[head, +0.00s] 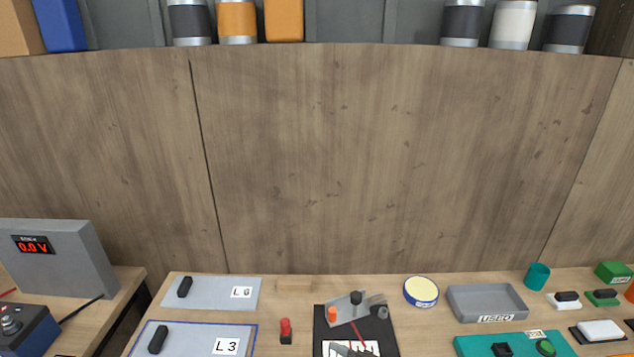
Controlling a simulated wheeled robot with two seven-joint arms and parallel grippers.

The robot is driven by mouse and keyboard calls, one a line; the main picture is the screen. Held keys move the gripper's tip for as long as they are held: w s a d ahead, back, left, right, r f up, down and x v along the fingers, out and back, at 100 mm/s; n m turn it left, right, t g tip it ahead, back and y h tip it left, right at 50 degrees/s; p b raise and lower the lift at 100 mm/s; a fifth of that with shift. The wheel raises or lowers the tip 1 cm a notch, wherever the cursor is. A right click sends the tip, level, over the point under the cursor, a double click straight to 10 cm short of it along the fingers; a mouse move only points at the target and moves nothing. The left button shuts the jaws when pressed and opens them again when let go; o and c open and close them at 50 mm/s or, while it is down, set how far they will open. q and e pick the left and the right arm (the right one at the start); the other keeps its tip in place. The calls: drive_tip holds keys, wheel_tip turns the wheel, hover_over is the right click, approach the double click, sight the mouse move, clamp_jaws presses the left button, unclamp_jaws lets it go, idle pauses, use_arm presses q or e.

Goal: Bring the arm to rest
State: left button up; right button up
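Neither of my grippers can be made out in the head view, and no arm of mine is clearly seen. A black panel (383,338) stands at the front middle of the bench, with a grey bracket (343,309) and a black knob (356,297) on it. A white face with dark marks shows at its lower part, cut off by the bottom edge. A thin red line runs down over the panel.
The wooden bench holds plates L6 (213,294) and L3 (190,343), a red-topped post (286,329), a round yellow-topped tin (421,291), a grey USED tray (487,302) and a teal box (475,345). A meter (70,260) reading 0.0 V stands left. A wooden wall rises behind.

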drive_tip(key=s+d+f+m+g+h, duration=0.3)
drive_tip(key=s+d+f+m, duration=0.3)
drive_tip(key=s+d+m, duration=0.3)
drive_tip(key=s+d+f+m+g+h, duration=0.3)
drive_tip(key=s+d+f+m, duration=0.3)
drive_tip(key=s+d, duration=0.55)
wheel_tip(320, 180, down, 36)
drive_tip(key=g+b, duration=0.1)
drive_tip(key=b, duration=1.1)
drive_tip(key=s+d+f+b, duration=0.1)
drive_tip(key=s+f+b, duration=0.2)
drive_tip(key=f, duration=0.6)
drive_tip(key=s+d+f+g+b, duration=0.1)
drive_tip(key=s+f+b, duration=0.2)
drive_tip(key=s+f, duration=0.5)
drive_tip(key=s+d+f+b, duration=0.1)
drive_tip(key=s+f+b, duration=0.3)
drive_tip(key=f, duration=0.6)
drive_tip(key=shift+s+m+g, duration=0.3)
drive_tip(key=shift+s, duration=0.85)
